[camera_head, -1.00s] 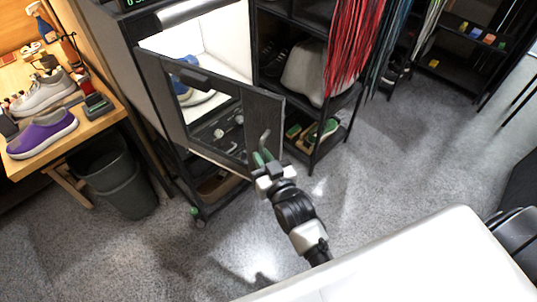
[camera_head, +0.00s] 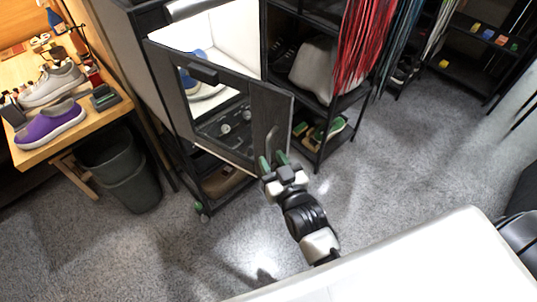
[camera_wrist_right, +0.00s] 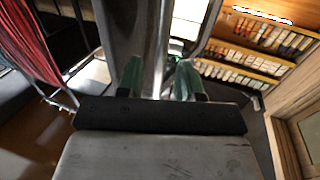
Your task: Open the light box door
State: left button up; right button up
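The light box door (camera_head: 270,108) is a dark framed panel with a window. It stands ajar, its right edge swung out from the box, and the lit white interior (camera_head: 228,35) shows above it. The door handle (camera_head: 272,138) is a bar near the door's right edge. My right gripper (camera_head: 274,161) is at the handle's lower end, its green fingertips spread apart. In the right wrist view, a metal bar (camera_wrist_right: 160,55) runs between the green fingers, with gaps beside it. A blue and white shoe (camera_head: 201,88) is inside the box. My left gripper is out of view.
A wooden table (camera_head: 88,128) at the left holds a purple shoe (camera_head: 50,125) and a grey shoe (camera_head: 52,85). A dark bin (camera_head: 125,172) stands beside it. Red laces (camera_head: 355,50) hang by the shelves at the right. The floor before the door is clear.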

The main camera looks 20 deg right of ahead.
jog(key=s+b, duration=0.1)
jog(key=s, duration=0.7)
jog(key=shift+d, duration=0.3)
